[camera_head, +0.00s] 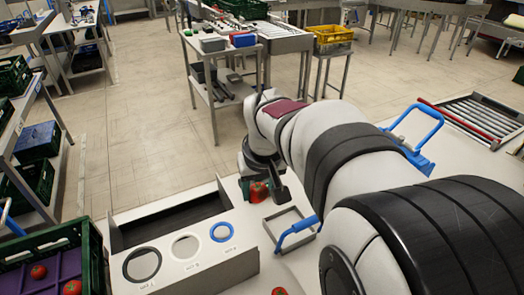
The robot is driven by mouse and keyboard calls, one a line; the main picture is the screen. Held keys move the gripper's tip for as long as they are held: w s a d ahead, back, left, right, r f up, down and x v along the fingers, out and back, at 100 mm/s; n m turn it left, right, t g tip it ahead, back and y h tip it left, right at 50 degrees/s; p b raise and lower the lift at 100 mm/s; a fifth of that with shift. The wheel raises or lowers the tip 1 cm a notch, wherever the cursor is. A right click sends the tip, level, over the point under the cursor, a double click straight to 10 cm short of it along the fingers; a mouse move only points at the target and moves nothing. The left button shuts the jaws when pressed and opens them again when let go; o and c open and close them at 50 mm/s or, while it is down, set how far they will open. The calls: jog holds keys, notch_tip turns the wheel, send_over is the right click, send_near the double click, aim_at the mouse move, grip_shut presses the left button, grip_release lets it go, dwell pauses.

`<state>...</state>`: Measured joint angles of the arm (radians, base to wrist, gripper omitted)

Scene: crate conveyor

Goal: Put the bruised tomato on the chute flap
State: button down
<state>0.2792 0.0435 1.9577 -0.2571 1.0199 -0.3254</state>
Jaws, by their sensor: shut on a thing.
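My gripper (264,185) points down over the pale worktop, in the middle of the view. It is shut on a red tomato (259,192), which shows just below and between the dark fingers. The picture is too small to show a bruise on it. Another tomato (279,291) is cut off at the bottom edge. Two more tomatoes, a left one (39,272) and a right one (72,288), lie in the green crate at lower left. I cannot tell which part is the chute flap.
A white box with three ringed holes (191,262) and a dark slot stands left of my gripper. A square metal frame (269,231) with a blue handle (297,230) lies close by. A green crate (93,255) with a purple insert stands lower left. Rollers (480,115) are at right.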

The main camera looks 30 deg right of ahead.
jog(key=w+a+n, duration=0.1)
jog(key=a+n, duration=0.1)
jog(key=a, duration=0.2)
jog(key=w+d+f+m, duration=0.1)
jog(key=w+d+f, duration=0.1)
jog(key=d+f, duration=1.3)
jog(key=f, duration=0.7)
jog(key=shift+d+f, duration=0.25)
jog(key=shift+f, duration=0.15)
jog(key=shift+c, duration=1)
grip_release()
notch_tip(320, 180, up, 7)
